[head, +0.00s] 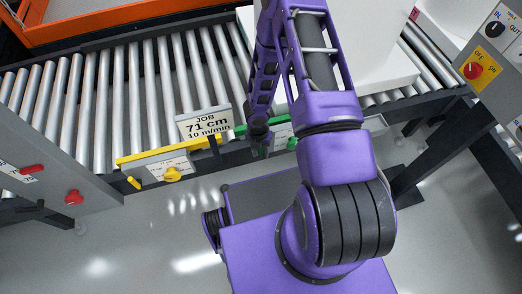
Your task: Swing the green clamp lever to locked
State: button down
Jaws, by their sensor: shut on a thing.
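The green clamp panel (240,130) is on the conveyor's front side, just right of the yellow one, and my arm covers part of it. A green knob (292,143) shows on its white plate. My gripper (260,138) reaches down in front of the panel's left part, small and dark in the head view. It is shut on the green clamp lever (262,152), of which only a small green bit shows below it. The fingertips are mostly hidden, and I cannot read the lever's exact angle or the plate's markings.
A yellow panel (145,160) with a yellow knob (172,173) is left of the green one. A job sign (204,124) stands above them. A control box (490,65) is at right.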

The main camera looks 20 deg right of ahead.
jog(key=shift+s+d, duration=0.1)
jog(key=shift+d, duration=0.15)
dwell(0.3)
jog(key=shift+d+r+p, duration=0.1)
jog(key=shift+p, duration=0.2)
jog(key=shift+y, duration=0.4)
jog(key=shift+d, duration=0.1)
jog(key=c, duration=0.8)
grip_release()
jog(key=shift+o, duration=0.2)
